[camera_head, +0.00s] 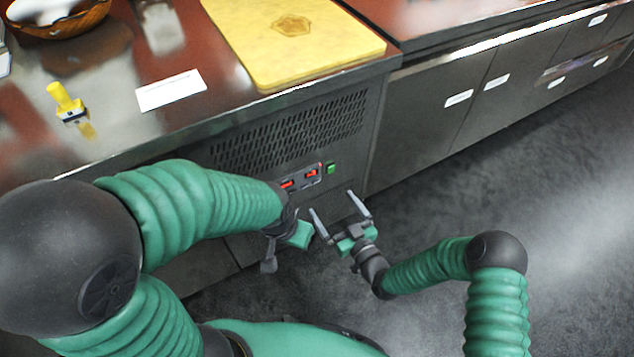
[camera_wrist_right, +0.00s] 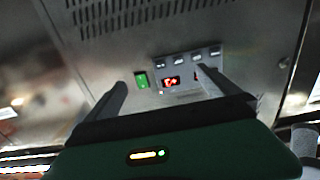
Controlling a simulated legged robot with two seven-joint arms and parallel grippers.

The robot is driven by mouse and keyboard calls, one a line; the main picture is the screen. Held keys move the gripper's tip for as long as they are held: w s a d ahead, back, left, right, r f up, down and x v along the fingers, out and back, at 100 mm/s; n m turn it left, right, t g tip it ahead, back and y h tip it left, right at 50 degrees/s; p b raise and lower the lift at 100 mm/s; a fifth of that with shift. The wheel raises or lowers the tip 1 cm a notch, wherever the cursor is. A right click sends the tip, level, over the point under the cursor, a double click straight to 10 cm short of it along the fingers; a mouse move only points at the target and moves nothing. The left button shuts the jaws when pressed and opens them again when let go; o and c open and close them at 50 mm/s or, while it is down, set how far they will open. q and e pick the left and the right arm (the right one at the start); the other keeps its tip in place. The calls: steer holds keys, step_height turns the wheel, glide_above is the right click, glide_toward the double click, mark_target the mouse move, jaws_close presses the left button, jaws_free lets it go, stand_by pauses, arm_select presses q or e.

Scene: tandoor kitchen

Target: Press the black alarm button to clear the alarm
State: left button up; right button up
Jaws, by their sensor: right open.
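The control panel (camera_head: 301,178) is on the front of the metal counter unit, under a vent grille. It has red lit displays, with a green switch (camera_head: 331,168) to its right. In the right wrist view the panel (camera_wrist_right: 187,73) shows a row of several small grey keys above a red display (camera_wrist_right: 171,82). I cannot make out a distinct black alarm button. My right gripper (camera_head: 334,203) is open and empty, below and in front of the panel, its fingers pointing at it. My left gripper (camera_head: 287,238) hangs just left of it; its fingers are unclear.
The counter above holds a yellow cutting board (camera_head: 292,45), a white card (camera_head: 171,90), a yellow-handled tool (camera_head: 67,103) and a bowl (camera_head: 58,14). Drawers (camera_head: 480,95) run along the right. The dark floor at right is clear.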

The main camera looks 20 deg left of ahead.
steer(key=p+v, duration=0.3)
steer(key=v, duration=0.6)
steer(key=w+d+r+m+g+h, duration=0.1)
steer(key=w+d+r+g+h, duration=0.15)
steer(key=d+h, duration=0.4)
steer(key=w+d+r+m+g+h, duration=0.1)
steer(key=w+d+h, duration=0.2)
steer(key=d, duration=0.6)
steer(key=s+d+r+m+g+h, duration=0.2)
steer(key=s+d+r+m, duration=0.3)
steer(key=s, duration=0.4)
steer(key=s+d+r+m+g+h, duration=0.3)
steer(key=s+d+r+m, duration=0.15)
steer(key=s+d, duration=0.35)
arm_select(q)
steer(key=w+p+v, duration=0.3)
steer(key=p+v, duration=1.2)
steer(key=v, duration=0.1)
steer(key=w+r+p+v, duration=0.1)
steer(key=w+p+v, duration=0.3)
steer(key=p+v, duration=1.1)
steer(key=shift+w+v, duration=0.25)
steer(key=shift+v, duration=0.85)
steer(key=shift+f, duration=0.2)
steer(key=shift+c, duration=0.3)
jaws_close()
arm_select(e)
step_height(320, 180, up, 30)
steer(key=n, duration=0.1)
